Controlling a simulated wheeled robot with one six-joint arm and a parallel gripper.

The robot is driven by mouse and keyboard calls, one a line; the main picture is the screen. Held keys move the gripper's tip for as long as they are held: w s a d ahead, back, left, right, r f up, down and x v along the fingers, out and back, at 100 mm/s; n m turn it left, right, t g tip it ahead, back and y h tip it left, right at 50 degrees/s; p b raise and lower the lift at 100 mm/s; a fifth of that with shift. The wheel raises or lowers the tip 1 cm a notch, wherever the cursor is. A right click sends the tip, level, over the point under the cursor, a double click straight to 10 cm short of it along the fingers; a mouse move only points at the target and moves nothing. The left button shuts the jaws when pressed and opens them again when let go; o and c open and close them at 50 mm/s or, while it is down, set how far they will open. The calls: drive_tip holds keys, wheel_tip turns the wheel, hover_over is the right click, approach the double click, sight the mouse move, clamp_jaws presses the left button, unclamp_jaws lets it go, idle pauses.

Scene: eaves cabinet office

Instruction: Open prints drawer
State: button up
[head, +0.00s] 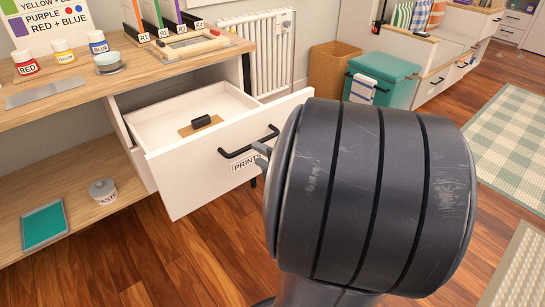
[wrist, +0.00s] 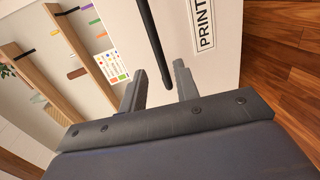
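The prints drawer (head: 185,185) is pulled well out of the wooden-topped desk in the head view. Inside it, a black object (head: 201,121) sits on a brown piece. Its black bar handle (head: 240,149) is on the front, above the PRINT label (head: 246,163); the label's end is hidden by my arm. The handle (wrist: 151,35) and label (wrist: 204,26) also show in the wrist view. My gripper (wrist: 159,70) is open, its two fingers on either side of the handle's lower end as pictured. I cannot tell whether they touch it. In the head view, the fingers (head: 262,151) are at the handle's right end.
Paint jars (head: 65,53) and a wooden tray (head: 190,45) stand on the desk (head: 60,85). A paste pot (head: 103,191) and a teal tray (head: 44,228) are on the lower shelf. A teal bin (head: 385,82) stands behind my arm. Wooden floor is clear below the drawer.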

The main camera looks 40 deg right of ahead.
sight(247, 148)
drive_tip(key=shift+p+v, duration=0.55)
drive_tip(key=shift+v, duration=1.6)
drive_tip(key=shift+w+f, duration=0.1)
drive_tip(key=shift+b+x, duration=1.85)
drive_tip(key=shift+x, duration=3.5)
